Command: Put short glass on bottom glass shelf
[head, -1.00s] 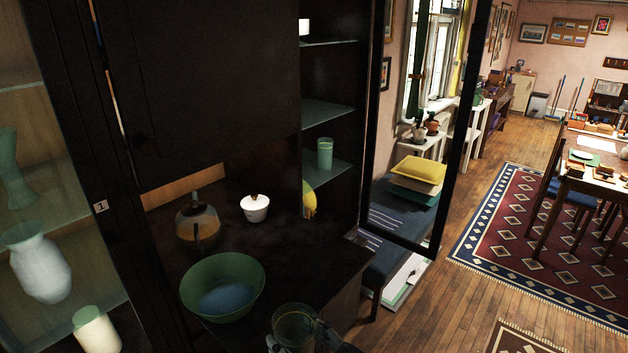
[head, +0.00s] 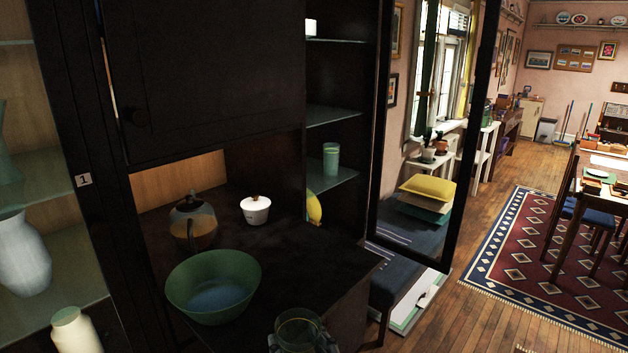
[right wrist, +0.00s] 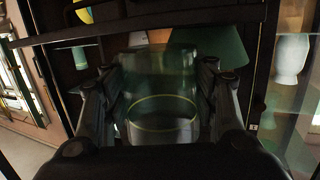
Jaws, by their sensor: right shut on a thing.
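The short glass (head: 299,326) is clear with a greenish tint and shows at the bottom edge of the head view, in front of the cabinet counter. My right gripper (right wrist: 160,101) is shut on it; in the right wrist view the glass (right wrist: 160,75) sits between the two fingers. In the head view that gripper is mostly cut off by the frame. The bottom glass shelf (head: 347,174) is in the open right-hand bay of the dark cabinet, with a green tumbler (head: 330,159) standing on it. My left gripper is not in view.
The counter holds a green bowl (head: 213,287), a brown glass teapot (head: 192,222) and a white lidded pot (head: 255,210). A yellow plate (head: 314,208) stands below the shelf. The open dark-framed door (head: 461,150) is right of the bay. Vases (head: 22,255) stand at left.

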